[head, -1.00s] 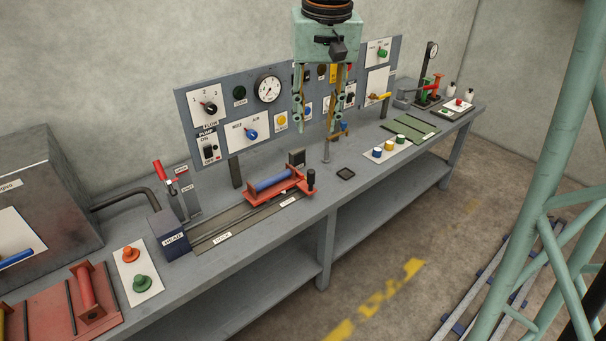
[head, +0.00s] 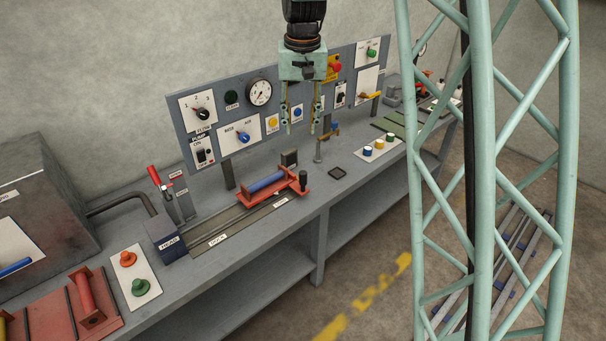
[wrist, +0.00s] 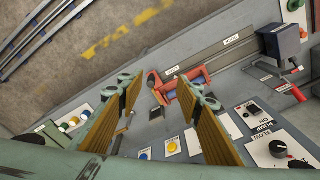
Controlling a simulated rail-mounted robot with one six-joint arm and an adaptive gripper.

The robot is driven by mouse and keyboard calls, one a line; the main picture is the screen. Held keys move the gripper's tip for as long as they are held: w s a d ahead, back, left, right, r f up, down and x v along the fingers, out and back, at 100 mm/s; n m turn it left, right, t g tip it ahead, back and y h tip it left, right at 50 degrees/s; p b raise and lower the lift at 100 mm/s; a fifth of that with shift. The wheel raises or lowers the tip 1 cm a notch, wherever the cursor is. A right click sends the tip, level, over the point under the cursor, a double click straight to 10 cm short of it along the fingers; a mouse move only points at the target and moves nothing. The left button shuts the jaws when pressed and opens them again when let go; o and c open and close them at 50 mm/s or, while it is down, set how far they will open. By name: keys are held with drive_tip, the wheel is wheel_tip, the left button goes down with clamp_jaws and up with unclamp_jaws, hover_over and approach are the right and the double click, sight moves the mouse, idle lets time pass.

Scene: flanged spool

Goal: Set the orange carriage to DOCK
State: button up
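The orange-red carriage (head: 293,195) sits toward the right end of a dark slide rail (head: 235,221) on the bench. It cradles a blue cylinder (head: 267,182) and has a black upright knob (head: 303,178) at its right front. A DOCK label (head: 218,239) lies along the left part of the rail, near the dark blue head block (head: 167,240). My gripper (head: 300,130) is open and empty, hanging above and behind the carriage. In the wrist view the carriage (wrist: 203,75) shows beyond the open fingers, partly hidden by one finger.
A control panel (head: 230,150) with knobs and a gauge stands behind the rail. A red-handled lever (head: 154,176) rises near the head block. A plate with orange and green knobs (head: 150,265) lies left. A small post (head: 318,150) stands right of the carriage.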

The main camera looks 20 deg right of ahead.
drive_tip(key=w+d+f+p, duration=0.2)
drive_tip(key=w+d+f, duration=0.1)
drive_tip(key=w+f, duration=0.4)
drive_tip(key=m+g+p, duration=0.1)
drive_tip(key=p, duration=0.2)
hover_over(303, 172)
wheel_tip(303, 172, down, 11)
drive_tip(key=shift+f+p, duration=0.9)
drive_tip(key=shift+f, duration=5.9)
drive_tip(key=shift+c, duration=0.2)
clamp_jaws()
